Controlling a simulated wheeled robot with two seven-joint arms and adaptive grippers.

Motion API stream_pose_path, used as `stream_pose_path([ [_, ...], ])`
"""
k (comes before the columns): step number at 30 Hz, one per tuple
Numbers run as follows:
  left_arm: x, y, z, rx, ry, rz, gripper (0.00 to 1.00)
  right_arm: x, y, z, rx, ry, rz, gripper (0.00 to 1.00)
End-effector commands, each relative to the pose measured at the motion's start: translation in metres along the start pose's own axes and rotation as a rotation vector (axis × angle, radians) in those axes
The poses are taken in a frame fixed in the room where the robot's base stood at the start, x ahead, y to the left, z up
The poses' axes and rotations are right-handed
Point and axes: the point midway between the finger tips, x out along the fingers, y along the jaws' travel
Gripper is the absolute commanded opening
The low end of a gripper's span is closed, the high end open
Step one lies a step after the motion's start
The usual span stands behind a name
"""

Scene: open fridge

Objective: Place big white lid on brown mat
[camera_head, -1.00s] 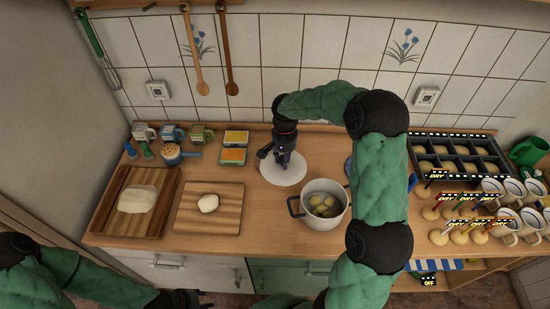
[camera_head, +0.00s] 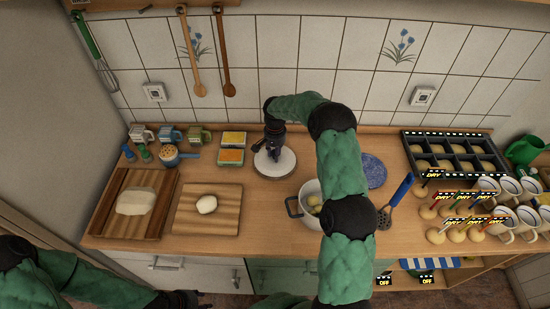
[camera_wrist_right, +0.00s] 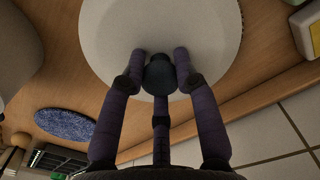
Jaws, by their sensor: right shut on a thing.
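The big white lid (camera_head: 284,168) lies flat, on or just above the wooden counter, left of and behind the pot (camera_head: 309,190). My right gripper (camera_head: 273,152) points down at the lid from above and is shut on its dark knob. In the right wrist view the two fingers (camera_wrist_right: 160,62) close around the knob, and the lid (camera_wrist_right: 110,30) fills the top middle. I cannot make out a brown mat; the lid may hide it. My left gripper (camera_head: 182,299) is at the bottom edge, dark and small, away from the lid; its jaws are unclear.
The open pot holds yellowish pieces. A blue speckled round mat (camera_head: 373,170) and a blue-handled slotted turner (camera_head: 396,195) lie right of my right arm. A cutting board (camera_head: 225,220) with dough is front left. Yellow and orange containers (camera_head: 231,157) stand just left of the lid.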

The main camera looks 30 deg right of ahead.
Motion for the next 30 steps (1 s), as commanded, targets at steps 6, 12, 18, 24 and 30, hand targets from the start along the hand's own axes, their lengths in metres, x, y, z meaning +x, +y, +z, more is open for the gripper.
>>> stream_pose_path([
  [6,-0.002,0.001,0.0,0.0,0.0,0.0,0.4,0.029,0.0,0.0,0.001,-0.001,0.001,0.0],
  [12,-0.002,0.001,0.0,0.0,0.0,0.0,0.4,0.03,0.0,-0.001,0.001,0.002,-0.001,0.0],
  [18,0.002,-0.001,0.0,0.0,0.0,0.0,0.4,0.034,0.0,-0.001,0.001,0.001,0.0,0.0],
  [24,0.001,0.0,0.0,0.0,0.0,0.0,0.4,0.034,0.0,0.0,0.0,0.0,0.0,0.54],
  [30,0.0,0.0,0.0,0.0,0.0,0.0,0.4,0.033,0.0,0.0,0.0,0.0,0.0,0.54],
])
